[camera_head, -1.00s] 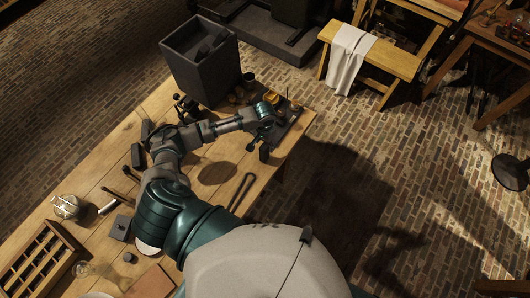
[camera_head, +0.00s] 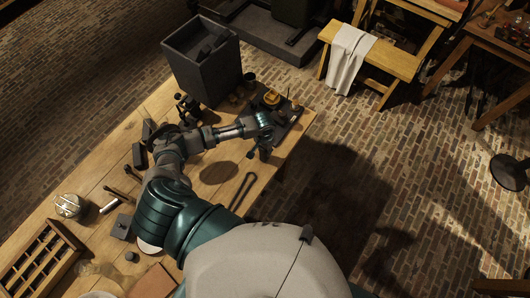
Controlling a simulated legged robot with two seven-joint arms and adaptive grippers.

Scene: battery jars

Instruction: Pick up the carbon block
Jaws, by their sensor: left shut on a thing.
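My left arm reaches across the workbench to its far right part. My left gripper (camera_head: 262,143) is shut, with a small dark block (camera_head: 265,154) at its fingertips, near the bench's right edge. The block looks like the carbon block, but it is small and dark, and the fingers partly hide it. I cannot tell whether it is clear of the surface. My right gripper is out of view.
A tall grey bin (camera_head: 205,75) stands at the back of the bench. A dark tray with a yellow piece (camera_head: 271,98) lies just beyond my gripper. Dark blocks (camera_head: 139,155) lie left of my arm, and a compartment box (camera_head: 40,262) is at the lower left. A bent dark rod (camera_head: 243,187) lies nearer.

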